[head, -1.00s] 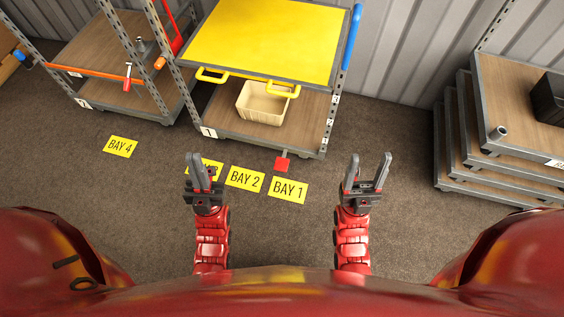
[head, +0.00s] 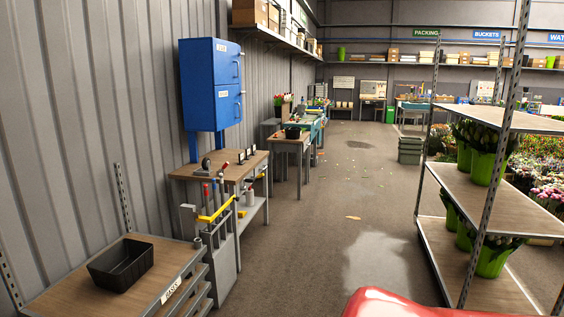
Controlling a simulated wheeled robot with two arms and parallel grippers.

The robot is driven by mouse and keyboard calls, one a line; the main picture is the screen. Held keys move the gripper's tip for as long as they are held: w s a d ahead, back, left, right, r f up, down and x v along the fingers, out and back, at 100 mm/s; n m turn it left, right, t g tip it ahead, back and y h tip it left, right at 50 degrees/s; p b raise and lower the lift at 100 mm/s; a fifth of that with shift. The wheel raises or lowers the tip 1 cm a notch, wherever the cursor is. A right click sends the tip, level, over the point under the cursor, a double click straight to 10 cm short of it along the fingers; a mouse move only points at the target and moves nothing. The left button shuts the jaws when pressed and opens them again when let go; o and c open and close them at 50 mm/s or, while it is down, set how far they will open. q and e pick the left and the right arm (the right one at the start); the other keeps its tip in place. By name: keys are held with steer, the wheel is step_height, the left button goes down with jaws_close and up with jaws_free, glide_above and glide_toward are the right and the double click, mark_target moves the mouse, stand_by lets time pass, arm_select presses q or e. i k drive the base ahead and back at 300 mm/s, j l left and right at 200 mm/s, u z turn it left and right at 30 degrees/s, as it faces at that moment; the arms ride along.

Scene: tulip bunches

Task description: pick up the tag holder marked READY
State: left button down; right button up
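A few small dark-framed stands with pale faces, which may be tag holders (head: 241,158), stand on a wooden-topped workbench (head: 187,173) below the blue wall cabinet. They are too small for me to read, so I cannot tell whether one is marked READY. Neither of my grippers is in view.
A cart with a black bin (head: 121,264) stands at the lower left. A rack of tools with yellow and red handles (head: 215,212) stands between it and the workbench. A metal shelf (head: 468,195) with green flower buckets is on the right. The aisle floor (head: 345,210) between is mostly clear.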

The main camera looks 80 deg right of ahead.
mark_target(241, 156)
steer(key=l+z, duration=0.15)
steer(key=z, duration=2.15)
steer(key=i+z, duration=0.35)
steer(key=i, duration=2.9)
steer(key=i+u, duration=0.15)
steer(key=i, duration=1.05)
steer(key=l, duration=0.1)
